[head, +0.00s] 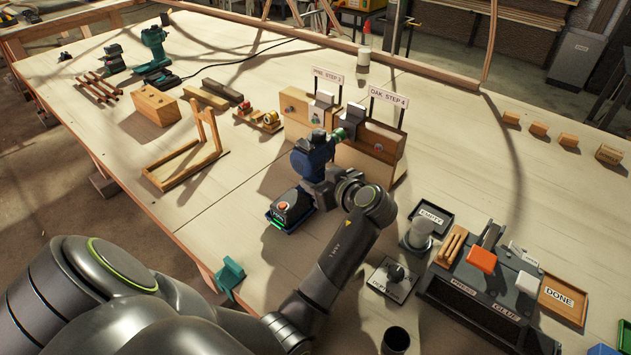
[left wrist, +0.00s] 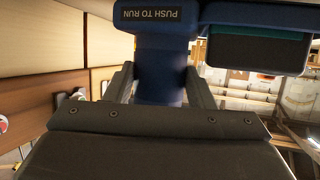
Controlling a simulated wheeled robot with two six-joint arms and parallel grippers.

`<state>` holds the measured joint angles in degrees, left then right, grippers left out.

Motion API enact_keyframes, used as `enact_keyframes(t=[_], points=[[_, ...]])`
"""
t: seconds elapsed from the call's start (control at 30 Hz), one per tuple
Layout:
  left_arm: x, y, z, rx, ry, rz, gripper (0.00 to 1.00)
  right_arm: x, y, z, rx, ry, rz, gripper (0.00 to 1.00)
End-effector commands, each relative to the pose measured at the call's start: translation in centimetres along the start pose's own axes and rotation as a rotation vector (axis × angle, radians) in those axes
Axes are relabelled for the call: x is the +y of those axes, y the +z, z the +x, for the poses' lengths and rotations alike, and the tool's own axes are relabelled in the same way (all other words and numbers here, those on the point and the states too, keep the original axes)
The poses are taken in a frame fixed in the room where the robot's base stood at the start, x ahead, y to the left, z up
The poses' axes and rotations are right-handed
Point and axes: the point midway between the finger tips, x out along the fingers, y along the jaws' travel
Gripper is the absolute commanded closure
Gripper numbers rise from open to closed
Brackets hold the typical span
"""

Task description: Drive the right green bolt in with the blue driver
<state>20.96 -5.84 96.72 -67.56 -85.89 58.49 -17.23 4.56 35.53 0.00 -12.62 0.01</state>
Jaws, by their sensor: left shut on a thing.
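The blue driver (head: 309,158) is upright on its battery base in the head view, its nose pointing up and right toward the block signed OAK STEP 4 (head: 384,137). My left gripper (head: 326,188) is shut on the driver's grip. In the left wrist view the blue grip (left wrist: 160,70) is between the two fingers, under a PUSH TO RUN label. The nose is close to the oak block's front; I cannot tell if it touches. A small round dark fitting (head: 378,147) shows on that block. The green bolts cannot be made out clearly. My right gripper is not in view.
A second block (head: 296,104) stands left of the oak one. A wooden stand (head: 187,165) is to the left. A press and glue station (head: 480,290), an EMPTY tray (head: 445,228) and a DONE tray (head: 543,300) are at right. The table between stand and driver is clear.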

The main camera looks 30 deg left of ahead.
Motion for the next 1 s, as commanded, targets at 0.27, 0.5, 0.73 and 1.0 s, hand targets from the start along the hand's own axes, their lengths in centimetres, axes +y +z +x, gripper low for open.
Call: enact_keyframes(t=[0.27, 0.5, 0.73, 1.0], points=[[0.1, -2.0, -0.7, 0.008, 0.004, -0.004, 0.92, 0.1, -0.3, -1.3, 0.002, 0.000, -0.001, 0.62], [0.1, -3.0, -1.1, 0.008, 0.002, -0.002, 0.92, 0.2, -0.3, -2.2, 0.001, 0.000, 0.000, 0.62], [0.0, -3.2, -1.2, 0.007, 0.001, -0.001, 0.92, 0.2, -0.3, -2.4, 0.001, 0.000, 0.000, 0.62], [0.0, -3.2, -1.1, 0.007, 0.001, -0.001, 0.92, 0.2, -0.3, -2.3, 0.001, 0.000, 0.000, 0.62]])
